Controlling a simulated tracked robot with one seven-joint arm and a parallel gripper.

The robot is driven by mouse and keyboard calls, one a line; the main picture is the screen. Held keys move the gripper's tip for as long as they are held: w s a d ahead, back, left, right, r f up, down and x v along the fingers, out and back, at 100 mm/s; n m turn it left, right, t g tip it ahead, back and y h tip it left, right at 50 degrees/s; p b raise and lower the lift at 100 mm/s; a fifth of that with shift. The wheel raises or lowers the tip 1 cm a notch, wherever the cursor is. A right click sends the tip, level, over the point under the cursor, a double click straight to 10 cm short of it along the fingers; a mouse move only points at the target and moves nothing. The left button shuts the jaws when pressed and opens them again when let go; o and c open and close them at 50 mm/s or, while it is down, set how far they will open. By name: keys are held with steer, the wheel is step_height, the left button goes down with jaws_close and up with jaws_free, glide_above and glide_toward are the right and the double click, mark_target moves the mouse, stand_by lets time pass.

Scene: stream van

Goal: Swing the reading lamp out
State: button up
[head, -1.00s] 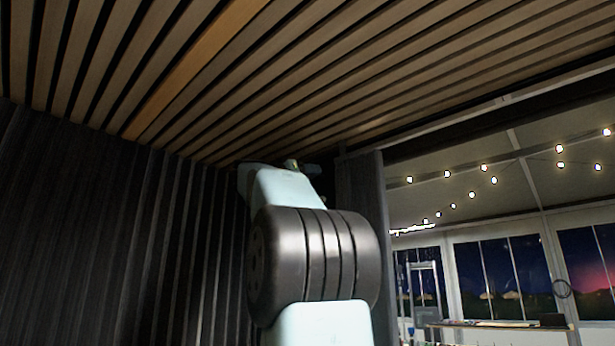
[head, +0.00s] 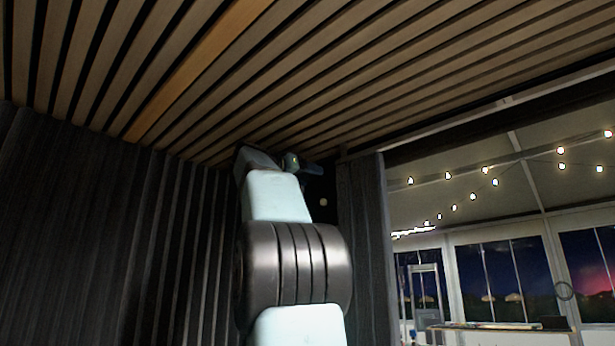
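I cannot make out a reading lamp in the head view. My arm rises from the bottom middle, and its far end is near the ceiling, by the dark curtain corner. A small dark end piece there, which looks like my gripper (head: 308,167), points to the right. It is too small and dark to see its fingers or whether it holds anything. A small pale round spot (head: 323,202) shows just below it against the dark gap; I cannot tell what it is.
A slatted wooden ceiling (head: 330,75) is close above my arm. Dark pleated curtain (head: 80,220) lines the left, and another curtain (head: 365,230) hangs right of my arm. Beyond lies a room with string lights, windows and a long table (head: 500,327).

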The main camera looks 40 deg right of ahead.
steer(key=shift+o, duration=0.6)
steer(key=a+f, duration=0.1)
steer(key=a, duration=1.2)
steer(key=shift+s+a, duration=0.15)
steer(key=shift+a, duration=0.2)
steer(key=shift+f, duration=0.15)
steer(key=s+a+f+n+t+y, duration=0.1)
steer(key=a+f+n+t+y, duration=0.3)
steer(key=f, duration=1)
steer(key=s+d+f+n+t+y, duration=0.15)
steer(key=f+n+y, duration=0.45)
steer(key=f, duration=0.7)
steer(key=s+a+f+n+y, duration=0.1)
steer(key=s+a+f+y, duration=0.2)
steer(key=f, duration=0.8)
steer(key=s+a+f+n+y, duration=0.2)
steer(key=s+a+f, duration=0.5)
steer(key=f, duration=0.4)
steer(key=s+a+f+n+y, duration=0.2)
steer(key=s+a+f, duration=0.3)
steer(key=f, duration=0.6)
steer(key=shift+s+a+f+y, duration=0.15)
steer(key=shift+s+a+y, duration=0.15)
steer(key=shift+a+y, duration=0.75)
